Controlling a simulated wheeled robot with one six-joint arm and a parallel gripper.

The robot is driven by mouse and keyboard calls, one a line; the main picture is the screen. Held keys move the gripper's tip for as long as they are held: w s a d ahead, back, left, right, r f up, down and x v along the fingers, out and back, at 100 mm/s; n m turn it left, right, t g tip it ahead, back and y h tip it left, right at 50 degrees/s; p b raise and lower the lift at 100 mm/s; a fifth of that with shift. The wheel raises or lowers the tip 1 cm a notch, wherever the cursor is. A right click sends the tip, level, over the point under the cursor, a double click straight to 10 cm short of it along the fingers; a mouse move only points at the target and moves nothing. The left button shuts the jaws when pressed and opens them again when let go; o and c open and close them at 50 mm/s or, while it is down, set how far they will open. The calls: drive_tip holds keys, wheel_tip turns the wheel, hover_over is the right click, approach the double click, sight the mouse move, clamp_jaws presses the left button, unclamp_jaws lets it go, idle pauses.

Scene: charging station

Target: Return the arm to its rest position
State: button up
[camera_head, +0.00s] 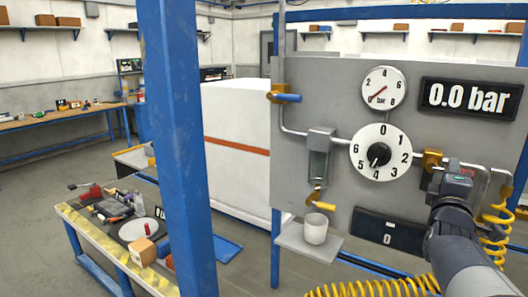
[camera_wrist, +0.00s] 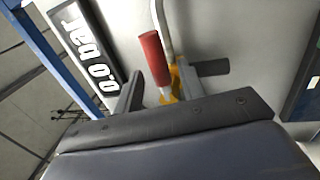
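My gripper (camera_head: 456,186) is at the right of the grey panel (camera_head: 310,90), in front of a yellow valve body (camera_head: 432,158) on the pipe. In the wrist view, the dark fingers of my gripper (camera_wrist: 168,88) stand apart on either side of a red valve handle (camera_wrist: 155,58) and its yellow body (camera_wrist: 170,84). The fingers look open; whether one touches the valve cannot be told. My arm reaches in from the lower right in the head view and hides part of the panel's lower right.
The display (camera_head: 470,97) reads 0.0 bar. A round dial (camera_head: 381,140) and a gauge (camera_head: 383,90) sit left of my gripper. A white cup (camera_head: 316,228) stands on a small shelf. A coiled yellow hose (camera_head: 495,222) hangs close beside my arm. A blue post (camera_head: 177,130) stands left.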

drive_tip(key=shift+x, duration=1.25)
drive_tip(key=shift+s+a, duration=0.1)
drive_tip(key=b+v, duration=0.2)
drive_tip(key=v, duration=0.9)
drive_tip(key=p+x, duration=0.2)
drive_tip(key=x, duration=0.9)
drive_tip(key=shift+p, duration=0.3)
drive_tip(key=shift+m, duration=0.3)
drive_tip(key=shift+f+m+h+p, duration=0.3)
drive_tip(key=shift+f+m+p, duration=0.2)
drive_tip(key=shift+m, duration=0.6)
drive_tip(key=shift+a, duration=0.1)
